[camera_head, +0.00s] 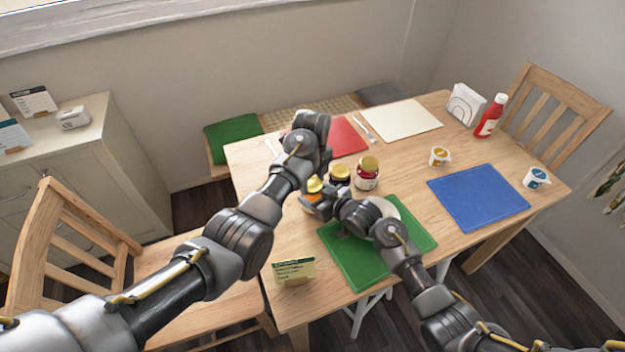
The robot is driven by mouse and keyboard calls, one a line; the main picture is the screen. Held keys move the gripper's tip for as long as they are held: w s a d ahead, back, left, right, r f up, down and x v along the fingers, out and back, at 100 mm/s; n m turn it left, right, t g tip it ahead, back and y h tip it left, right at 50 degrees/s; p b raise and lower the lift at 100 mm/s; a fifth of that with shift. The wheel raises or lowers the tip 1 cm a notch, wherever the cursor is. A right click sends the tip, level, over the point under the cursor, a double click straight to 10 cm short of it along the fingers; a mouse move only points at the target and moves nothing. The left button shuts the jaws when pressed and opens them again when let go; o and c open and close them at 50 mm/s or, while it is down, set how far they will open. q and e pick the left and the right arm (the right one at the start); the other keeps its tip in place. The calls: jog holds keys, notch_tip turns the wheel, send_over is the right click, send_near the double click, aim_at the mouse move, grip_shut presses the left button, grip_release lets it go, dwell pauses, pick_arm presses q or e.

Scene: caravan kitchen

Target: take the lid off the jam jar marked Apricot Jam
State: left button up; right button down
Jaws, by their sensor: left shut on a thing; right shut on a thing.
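An orange jam jar (309,197) with a gold lid (314,185) stands at the table's near left, partly hidden by my grippers. Its label cannot be read, but its orange content fits apricot. My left gripper (321,172) comes down from above onto the gold lid and appears shut on it; its fingertips are mostly hidden. My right gripper (314,207) reaches in from the right, low at the jar, and appears shut on the jar's body. I cannot tell whether the lid is apart from the jar.
A dark jar (339,175) and a red jar (367,175) with gold lids stand close to the right. A green mat (418,235) with a partly hidden pale plate (385,208) lies under my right arm. A small card (294,272) stands at the near edge.

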pick_arm(q)
jog(key=n, duration=0.5)
jog(key=shift+n, duration=0.4)
jog(key=n, duration=0.4)
jog(key=shift+n, duration=0.3)
jog(key=n, duration=0.3)
jog(key=o, duration=1)
jog(key=shift+o, duration=0.3)
jog(key=shift+s, duration=0.1)
jog(key=shift+d, duration=0.1)
jog(key=shift+d+r, duration=0.1)
jog(key=shift+r, duration=2.25)
pick_arm(e)
jog(key=shift+f, duration=0.1)
pick_arm(q)
jog(key=shift+r, duration=0.15)
jog(key=shift+c, duration=0.3)
